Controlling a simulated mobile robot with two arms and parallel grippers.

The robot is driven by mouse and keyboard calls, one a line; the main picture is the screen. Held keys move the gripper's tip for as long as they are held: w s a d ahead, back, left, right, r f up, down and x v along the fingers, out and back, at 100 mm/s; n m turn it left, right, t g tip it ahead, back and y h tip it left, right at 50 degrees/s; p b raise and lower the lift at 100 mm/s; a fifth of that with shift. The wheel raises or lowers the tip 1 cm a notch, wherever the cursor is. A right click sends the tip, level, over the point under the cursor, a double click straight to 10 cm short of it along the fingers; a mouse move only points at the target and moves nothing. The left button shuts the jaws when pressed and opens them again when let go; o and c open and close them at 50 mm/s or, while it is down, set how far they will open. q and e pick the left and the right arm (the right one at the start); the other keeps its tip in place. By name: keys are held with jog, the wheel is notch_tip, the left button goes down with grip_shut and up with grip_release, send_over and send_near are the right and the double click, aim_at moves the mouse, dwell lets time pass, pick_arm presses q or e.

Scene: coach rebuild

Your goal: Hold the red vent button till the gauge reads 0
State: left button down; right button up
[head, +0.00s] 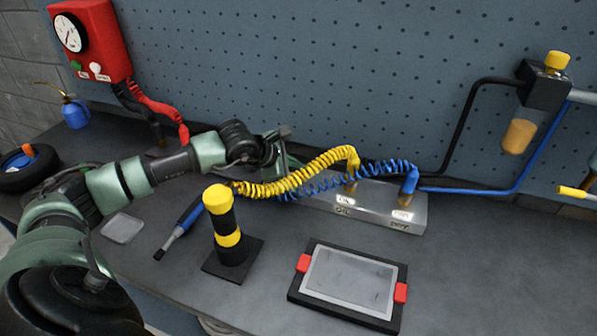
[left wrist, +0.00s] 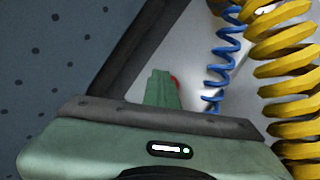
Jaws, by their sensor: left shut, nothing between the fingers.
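The red box (head: 112,38) on the wall at the upper left carries a round white gauge (head: 70,33); its reading is too small to tell. A green button and a white one show below the gauge. No red vent button can be made out in the head view. My left gripper (head: 281,158) is shut and empty, behind the yellow coiled hose and near the back panel. In the left wrist view its green finger (left wrist: 161,88) shows, with a small red spot (left wrist: 176,83) partly hidden behind it; I cannot tell what it is. My right gripper is not in view.
Yellow (head: 300,177) and blue (head: 378,171) coiled hoses run to a metal block (head: 375,207). A yellow-black post (head: 229,240), a blue-handled tool (head: 188,216) and a framed plate (head: 350,282) are on the bench. The bench's front right is clear.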

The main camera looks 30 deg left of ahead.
aim_at(296, 175)
pick_arm(q)
jog(key=shift+r+p, duration=0.3)
jog(key=shift+r, duration=0.65)
jog(key=shift+r+p, duration=1.05)
jog(key=shift+r, duration=1.45)
